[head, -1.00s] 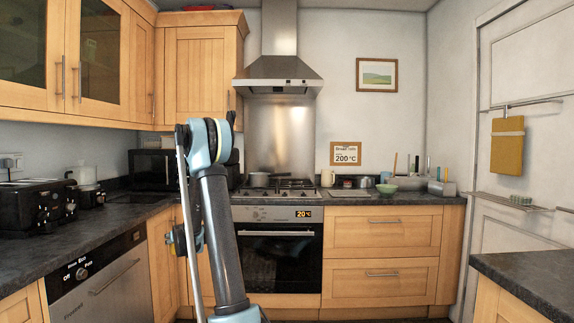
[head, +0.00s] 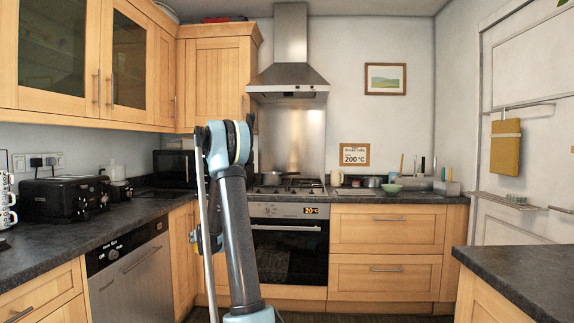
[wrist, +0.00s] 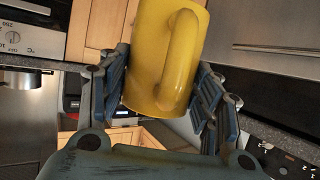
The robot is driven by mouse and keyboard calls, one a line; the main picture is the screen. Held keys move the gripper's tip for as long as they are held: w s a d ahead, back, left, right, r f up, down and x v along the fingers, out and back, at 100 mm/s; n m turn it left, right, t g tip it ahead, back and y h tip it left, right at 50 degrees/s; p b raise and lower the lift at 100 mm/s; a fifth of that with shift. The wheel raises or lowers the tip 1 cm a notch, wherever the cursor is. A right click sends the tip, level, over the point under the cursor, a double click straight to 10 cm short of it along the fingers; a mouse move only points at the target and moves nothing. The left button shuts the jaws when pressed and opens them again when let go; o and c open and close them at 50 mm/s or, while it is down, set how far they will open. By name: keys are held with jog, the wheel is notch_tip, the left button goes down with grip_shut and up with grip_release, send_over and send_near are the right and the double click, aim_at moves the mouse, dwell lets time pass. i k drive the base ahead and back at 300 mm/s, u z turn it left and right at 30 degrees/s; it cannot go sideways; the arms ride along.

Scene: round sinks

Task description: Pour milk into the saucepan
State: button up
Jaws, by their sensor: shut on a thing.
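My gripper (wrist: 160,82) is shut on a yellow mug-like jug (wrist: 150,45) in the wrist view. Its blue-grey finger pads press on both sides, and its looped handle faces the camera. The inside of the jug is hidden, so I cannot see any milk. In the head view the jug is not visible and the gripper is mostly hidden behind my arm. A grey saucepan (head: 269,179) stands on the hob at the back, just right of my upper arm and partly covered by it. It is well apart from the gripper.
A black toaster (head: 62,197) and a microwave (head: 172,169) stand on the left counter. A green bowl (head: 391,188) is on the back counter. A dark-topped counter (head: 525,272) juts in at the right. The floor before the oven (head: 288,250) looks clear.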

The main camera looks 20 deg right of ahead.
aim_at(267, 178)
jog(key=z, duration=0.95)
jog(key=i, duration=1)
